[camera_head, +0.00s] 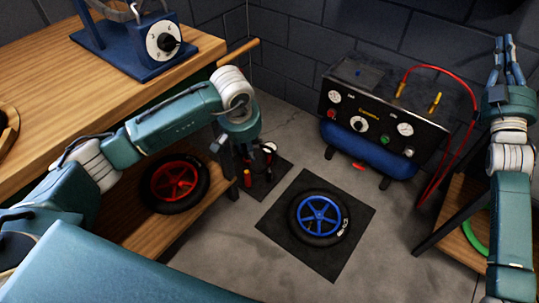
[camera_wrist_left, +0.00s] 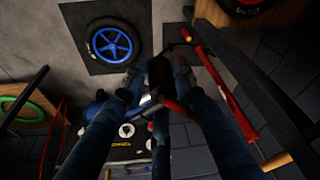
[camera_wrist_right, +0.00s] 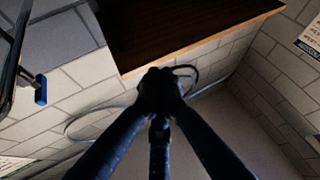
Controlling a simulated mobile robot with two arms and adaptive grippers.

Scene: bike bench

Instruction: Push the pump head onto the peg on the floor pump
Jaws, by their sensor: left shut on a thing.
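The floor pump stands behind my left wrist in the head view. Its wooden handle (camera_head: 240,52) rises above the wrist and its lower part is mostly hidden. In the left wrist view its red barrel (camera_wrist_left: 226,90) runs to the right of my fingers. My left gripper (camera_wrist_left: 157,88) is shut on the black pump head (camera_wrist_left: 160,72), which has a red part beside it. The pump head is close to the barrel, apart from it as far as I can see. I cannot make out the peg clearly. My right gripper (camera_wrist_right: 160,92) is shut and empty, raised at the far right (camera_head: 505,62).
A blue wheel (camera_head: 320,215) lies on a dark floor mat (camera_head: 282,210). A red wheel (camera_head: 175,184) lies on the bench's low shelf at left. A blue compressor (camera_head: 370,150) with a red hose stands by the wall. The wooden bench top (camera_head: 50,75) borders my left arm.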

